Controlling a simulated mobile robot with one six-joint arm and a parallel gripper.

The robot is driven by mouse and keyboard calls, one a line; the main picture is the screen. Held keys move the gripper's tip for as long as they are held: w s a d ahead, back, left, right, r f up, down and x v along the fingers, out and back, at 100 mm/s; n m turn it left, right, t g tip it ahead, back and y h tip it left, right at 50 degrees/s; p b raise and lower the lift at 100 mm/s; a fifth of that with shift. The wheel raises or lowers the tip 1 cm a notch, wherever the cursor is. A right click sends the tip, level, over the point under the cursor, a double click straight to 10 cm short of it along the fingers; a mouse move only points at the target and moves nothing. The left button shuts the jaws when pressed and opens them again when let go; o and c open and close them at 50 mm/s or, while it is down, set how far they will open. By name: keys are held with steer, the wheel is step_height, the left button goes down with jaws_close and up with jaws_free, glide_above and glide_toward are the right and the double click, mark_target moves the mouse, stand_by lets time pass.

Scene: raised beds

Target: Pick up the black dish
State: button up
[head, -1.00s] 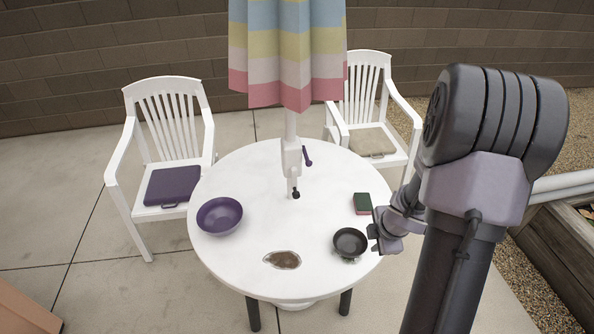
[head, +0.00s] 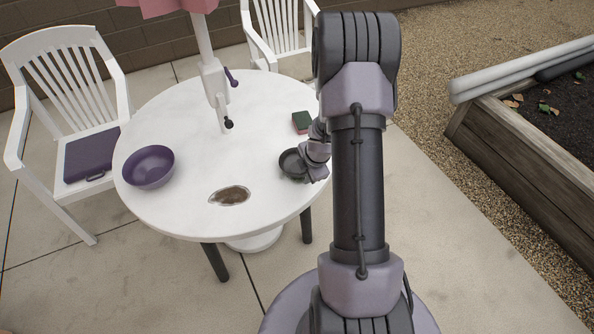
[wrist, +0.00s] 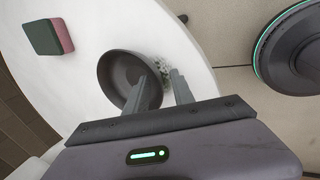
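The black dish (head: 288,163), a small round dish, sits on the right side of the white round table (head: 185,110). In the head view my gripper is at its right side, and my arm's end hides part of the dish. In the wrist view my gripper (wrist: 157,78) is open at the rim of the dish (wrist: 118,72). The left finger overlaps the inside of the dish, and the right finger is outside it over the table. A gap shows between the fingers. I cannot tell whether either finger touches the rim.
A green and pink sponge (head: 301,122) lies behind the dish. A purple bowl (head: 150,166) and a brown oval item (head: 230,196) are farther left. The umbrella pole (head: 214,85) rises from the table. White chairs (head: 68,90) stand behind; a raised bed (head: 520,140) is at right.

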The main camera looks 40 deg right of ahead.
steer(key=shift+r, duration=0.1)
jaws_close()
stand_by(1.3)
